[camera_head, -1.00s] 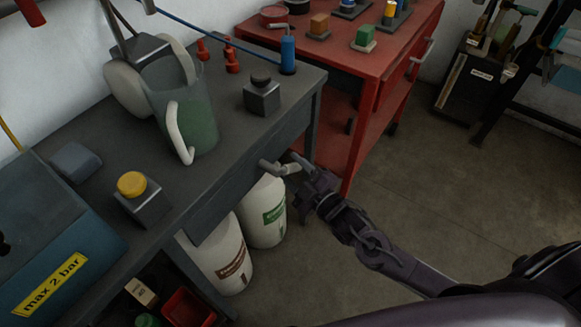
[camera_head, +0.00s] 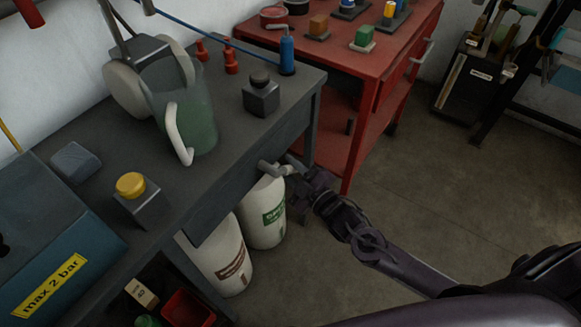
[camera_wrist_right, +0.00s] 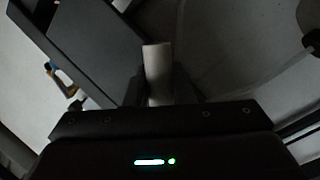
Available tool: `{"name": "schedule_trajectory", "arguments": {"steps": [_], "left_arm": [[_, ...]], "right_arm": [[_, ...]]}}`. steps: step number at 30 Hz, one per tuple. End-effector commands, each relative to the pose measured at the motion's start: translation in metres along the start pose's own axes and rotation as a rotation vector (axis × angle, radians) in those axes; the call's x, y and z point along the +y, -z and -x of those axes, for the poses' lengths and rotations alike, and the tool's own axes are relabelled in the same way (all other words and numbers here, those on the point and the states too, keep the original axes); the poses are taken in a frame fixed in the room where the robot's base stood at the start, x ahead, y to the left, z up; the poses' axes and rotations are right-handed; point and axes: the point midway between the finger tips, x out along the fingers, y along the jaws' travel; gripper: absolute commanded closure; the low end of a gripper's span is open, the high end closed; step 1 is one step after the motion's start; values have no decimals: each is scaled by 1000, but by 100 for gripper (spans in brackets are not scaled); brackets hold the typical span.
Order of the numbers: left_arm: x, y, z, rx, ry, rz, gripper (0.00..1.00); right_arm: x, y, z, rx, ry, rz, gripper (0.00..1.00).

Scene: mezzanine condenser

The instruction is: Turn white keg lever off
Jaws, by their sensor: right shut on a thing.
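A light grey-white lever (camera_head: 272,169) sticks out below the front edge of the bench, over a white keg with a green label (camera_head: 264,222). My right gripper (camera_head: 293,171) is at the lever's outer end. In the right wrist view, my right gripper (camera_wrist_right: 158,90) is shut on the pale lever (camera_wrist_right: 157,62), which stands up between its fingers. Part of the lever is hidden by the fingers. My left gripper is not in view.
A second white keg with a brown label (camera_head: 224,262) stands to the left. The dark bench (camera_head: 222,165) overhangs both kegs. A red cart (camera_head: 360,125) stands close behind my right gripper. The floor (camera_head: 470,200) to the right is clear.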

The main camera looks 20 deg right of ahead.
Motion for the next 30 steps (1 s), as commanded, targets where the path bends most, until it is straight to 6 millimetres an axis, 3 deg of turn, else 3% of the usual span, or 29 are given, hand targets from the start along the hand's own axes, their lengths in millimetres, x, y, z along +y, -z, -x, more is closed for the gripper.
{"name": "schedule_trajectory", "arguments": {"steps": [5,11,19,30], "left_arm": [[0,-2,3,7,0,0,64],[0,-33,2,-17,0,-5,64],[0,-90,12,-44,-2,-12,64],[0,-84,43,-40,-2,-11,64]], "right_arm": [[-2,1,1,-7,7,-32,100],[-8,3,2,-28,30,-131,100],[-24,7,7,-74,80,-350,100],[-44,17,13,-132,146,-640,100]]}}
